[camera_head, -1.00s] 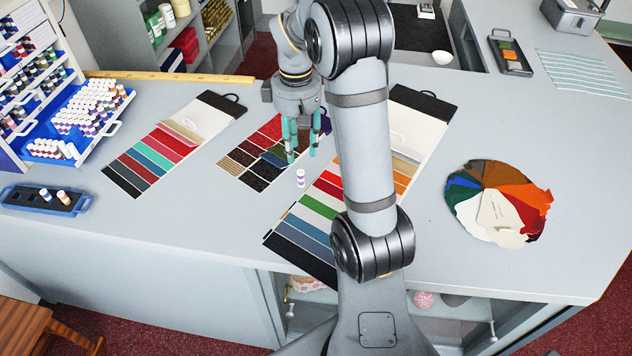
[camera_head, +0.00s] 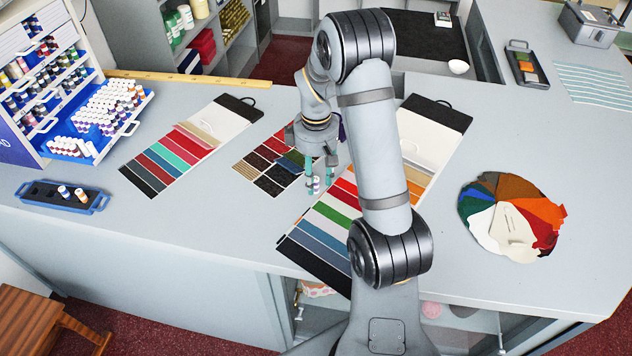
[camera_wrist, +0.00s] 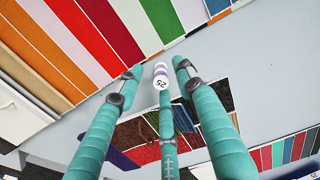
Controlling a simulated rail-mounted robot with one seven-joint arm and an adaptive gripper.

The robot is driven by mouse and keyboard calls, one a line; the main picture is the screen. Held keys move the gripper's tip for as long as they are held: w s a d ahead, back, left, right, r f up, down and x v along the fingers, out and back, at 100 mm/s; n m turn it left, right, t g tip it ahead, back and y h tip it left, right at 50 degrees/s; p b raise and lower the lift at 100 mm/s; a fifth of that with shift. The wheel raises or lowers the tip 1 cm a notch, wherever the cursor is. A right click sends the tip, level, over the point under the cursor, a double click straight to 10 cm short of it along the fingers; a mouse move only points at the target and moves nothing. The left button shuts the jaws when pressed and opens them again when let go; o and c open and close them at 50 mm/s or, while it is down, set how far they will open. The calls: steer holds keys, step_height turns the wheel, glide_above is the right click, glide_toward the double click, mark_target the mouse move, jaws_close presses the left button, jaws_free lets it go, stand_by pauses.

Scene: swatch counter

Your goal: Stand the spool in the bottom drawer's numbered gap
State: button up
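A small white spool (camera_head: 313,184) with a purple band stands on the counter between two colour swatch boards. In the wrist view the spool (camera_wrist: 161,75) shows the number 25 on its end. My gripper (camera_head: 318,180) is down around it. In the wrist view its teal fingers (camera_wrist: 157,75) stand apart on several sides of the spool, with gaps visible at left and right. The lowest drawer (camera_head: 112,143) of the rack at left is pulled out, blue inside, and holds rows of white-topped spools. The gap's number is too small to read.
A blue-handled tray (camera_head: 40,192) with two spools lies at the front left. A swatch board (camera_head: 190,148) lies left of my gripper, another (camera_head: 430,135) behind my arm. A fabric fan (camera_head: 512,215) lies right. Bare counter lies between the tray and the boards.

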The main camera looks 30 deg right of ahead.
steer(key=shift+a+f, duration=0.1)
steer(key=shift+f, duration=0.55)
steer(key=shift+c, duration=0.3)
steer(key=c, duration=0.8)
steer(key=shift+r, duration=0.1)
jaws_close()
